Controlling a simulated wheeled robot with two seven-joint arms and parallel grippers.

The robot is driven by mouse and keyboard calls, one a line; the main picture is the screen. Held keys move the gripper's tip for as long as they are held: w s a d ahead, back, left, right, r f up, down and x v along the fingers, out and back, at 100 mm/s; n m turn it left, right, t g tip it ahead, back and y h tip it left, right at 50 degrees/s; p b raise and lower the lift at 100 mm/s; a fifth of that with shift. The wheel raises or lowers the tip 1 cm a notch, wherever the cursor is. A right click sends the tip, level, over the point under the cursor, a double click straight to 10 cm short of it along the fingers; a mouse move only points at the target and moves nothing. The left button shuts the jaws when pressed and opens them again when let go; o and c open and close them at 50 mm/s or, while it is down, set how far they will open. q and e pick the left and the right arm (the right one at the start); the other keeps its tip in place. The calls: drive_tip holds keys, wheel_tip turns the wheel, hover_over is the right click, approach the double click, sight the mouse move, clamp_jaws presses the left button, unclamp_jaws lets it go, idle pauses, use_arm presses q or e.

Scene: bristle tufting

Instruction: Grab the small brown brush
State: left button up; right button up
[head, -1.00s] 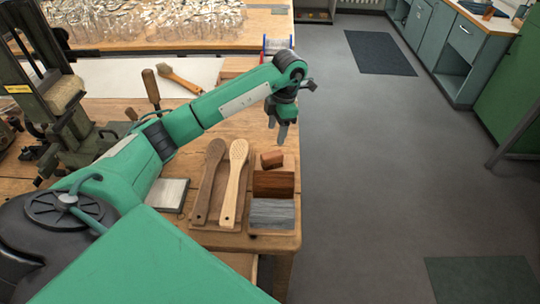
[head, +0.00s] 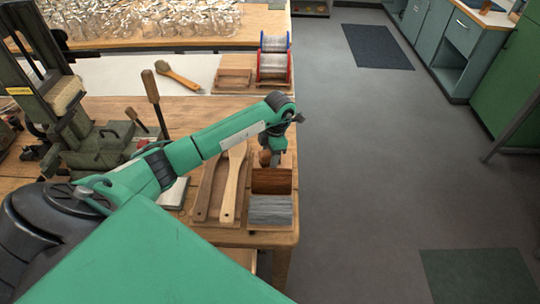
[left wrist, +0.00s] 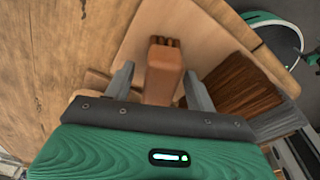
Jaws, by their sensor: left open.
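The small brown brush (left wrist: 163,66) lies on a pale wooden board in the left wrist view. It is a reddish-brown block with short dark stubs at its far end. My left gripper (left wrist: 159,80) is open, with one finger on each side of the brush and a gap showing at both sides. In the head view the brush (head: 264,157) shows only in part, beside the lowered left gripper (head: 274,160), which hides the rest. My right gripper is not in view.
A tray with dark brown bristles (head: 271,181) and grey bristles (head: 270,209) is just in front of the brush. Two long wooden brush handles (head: 232,187) lie left of it, partly under my arm. An upright wooden handle (head: 151,90) and wire spools (head: 273,66) stand farther back.

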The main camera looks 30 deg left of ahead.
use_arm(q)
drive_tip(key=c, duration=1.1)
